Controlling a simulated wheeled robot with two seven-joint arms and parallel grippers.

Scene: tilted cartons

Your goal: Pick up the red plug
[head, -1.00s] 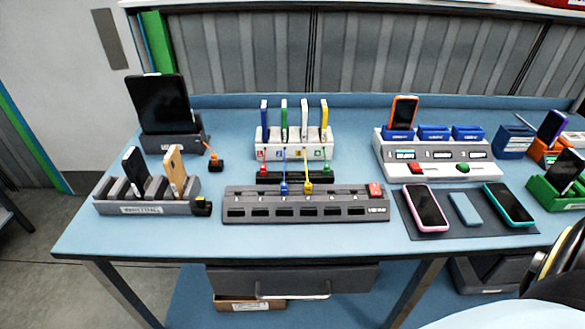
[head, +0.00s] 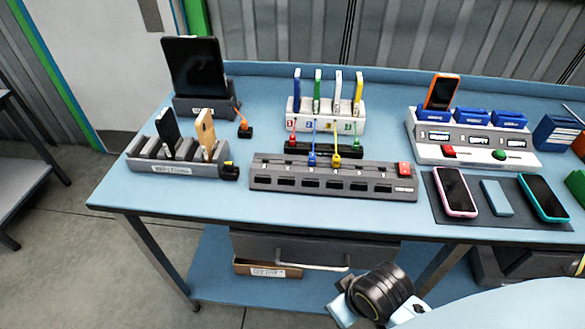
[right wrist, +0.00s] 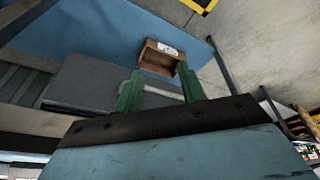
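The red plug (head: 292,141) stands at the left end of a low black strip (head: 325,150) on the blue table. Its thin cable rises to the white box (head: 309,122) behind, by the label "1". A green plug (head: 358,142) is at the strip's right end. A blue plug (head: 311,159) and a yellow plug (head: 336,161) stand at the grey power strip (head: 330,184) in front. My right gripper (right wrist: 160,69) shows in its wrist view with two green fingers apart and nothing between them, away from the plug. My left gripper is not in view.
A grey drawer (head: 315,247) hangs under the table, with a brown box (head: 268,269) below it. Phones lie on a dark mat (head: 490,210) at right. A phone rack (head: 175,164) and a tablet stand (head: 202,105) are at left. The front table strip is mostly clear.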

